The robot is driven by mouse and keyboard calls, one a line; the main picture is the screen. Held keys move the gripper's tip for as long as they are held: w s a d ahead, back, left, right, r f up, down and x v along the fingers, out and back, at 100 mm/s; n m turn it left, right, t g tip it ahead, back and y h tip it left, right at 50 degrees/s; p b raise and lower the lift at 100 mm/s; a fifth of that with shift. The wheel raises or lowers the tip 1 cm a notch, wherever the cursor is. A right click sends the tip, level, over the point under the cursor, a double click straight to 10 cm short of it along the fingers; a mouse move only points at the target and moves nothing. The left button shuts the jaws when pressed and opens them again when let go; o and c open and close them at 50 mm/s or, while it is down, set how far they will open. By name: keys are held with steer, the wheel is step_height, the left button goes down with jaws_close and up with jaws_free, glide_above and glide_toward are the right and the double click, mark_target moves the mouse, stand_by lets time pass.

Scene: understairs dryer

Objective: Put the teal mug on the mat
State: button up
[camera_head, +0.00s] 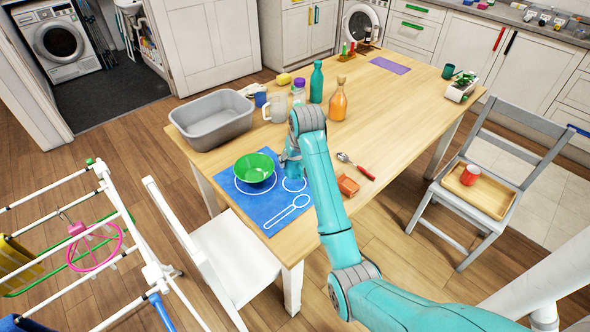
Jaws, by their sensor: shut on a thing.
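The blue mat (250,208) lies at the near left corner of the table, with white outlines of a plate, a round cup spot and a spoon. A green bowl (254,168) sits on its plate outline. My gripper (291,168) is over the mat's right side, right of the bowl and just behind the round outline. It is shut on what looks like the teal mug (291,164), mostly hidden by my wrist and similar in colour to my arm. I cannot tell whether the mug touches the mat.
A grey tub (212,119), clear pitcher (276,107), teal bottle (316,82) and orange bottle (338,100) stand behind.

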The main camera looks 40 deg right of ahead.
mark_target(295, 169)
steer(key=shift+f, duration=2.35)
steer(key=shift+f, duration=0.1)
steer(key=o, duration=1.4)
steer(key=shift+c, duration=0.2)
steer(key=v, duration=1.2)
steer(key=shift+a, duration=0.1)
